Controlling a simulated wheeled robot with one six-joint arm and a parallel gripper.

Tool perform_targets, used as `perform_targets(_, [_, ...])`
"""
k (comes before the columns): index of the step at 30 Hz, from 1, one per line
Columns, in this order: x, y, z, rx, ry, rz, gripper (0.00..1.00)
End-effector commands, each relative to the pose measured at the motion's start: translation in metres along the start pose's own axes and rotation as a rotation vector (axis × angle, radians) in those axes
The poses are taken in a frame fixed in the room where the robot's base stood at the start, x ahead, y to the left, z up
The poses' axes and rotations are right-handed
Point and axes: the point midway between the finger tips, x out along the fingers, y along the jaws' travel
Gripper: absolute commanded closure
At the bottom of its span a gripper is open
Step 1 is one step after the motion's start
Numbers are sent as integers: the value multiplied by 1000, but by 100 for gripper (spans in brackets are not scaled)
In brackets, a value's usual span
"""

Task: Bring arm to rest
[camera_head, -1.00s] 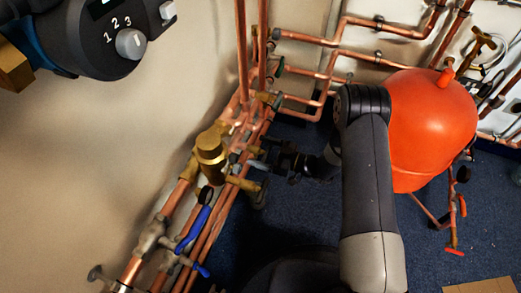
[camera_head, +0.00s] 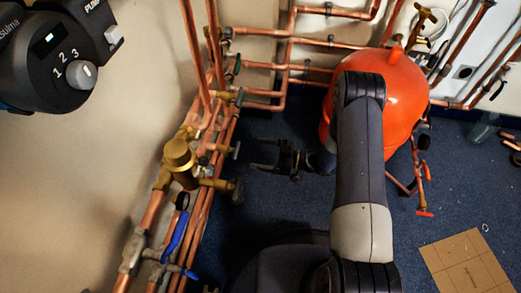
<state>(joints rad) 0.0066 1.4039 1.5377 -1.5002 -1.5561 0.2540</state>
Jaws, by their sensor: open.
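My arm reaches up the middle right of the head view, bends at a dark joint, and ends in my gripper (camera_head: 267,156). The gripper is dark and points left over the blue floor. Its two fingers are spread apart with nothing visible between them. The fingertips are close to the copper manifold pipes (camera_head: 203,219) but a gap of floor shows between them. The wrist is partly hidden behind the forearm.
A brass valve (camera_head: 180,158) and a blue lever handle (camera_head: 174,236) sit on the pipes at left. A black pump (camera_head: 62,62) is at upper left. A red-orange tank (camera_head: 402,94) stands behind my arm. Cardboard (camera_head: 467,264) lies at lower right on open floor.

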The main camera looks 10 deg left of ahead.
Motion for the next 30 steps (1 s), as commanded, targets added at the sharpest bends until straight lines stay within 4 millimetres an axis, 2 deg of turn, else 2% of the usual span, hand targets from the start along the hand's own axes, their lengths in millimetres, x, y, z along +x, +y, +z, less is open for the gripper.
perform_targets(4, [5, 0, 0, -1, 0, -2, 15])
perform_targets(8, [20, 0, 1, -2, 0, -4, 15])
perform_targets(22, [110, -1, 2, -4, 1, -6, 15])
perform_targets(30, [109, -1, -1, -144, 1, 0, 15])
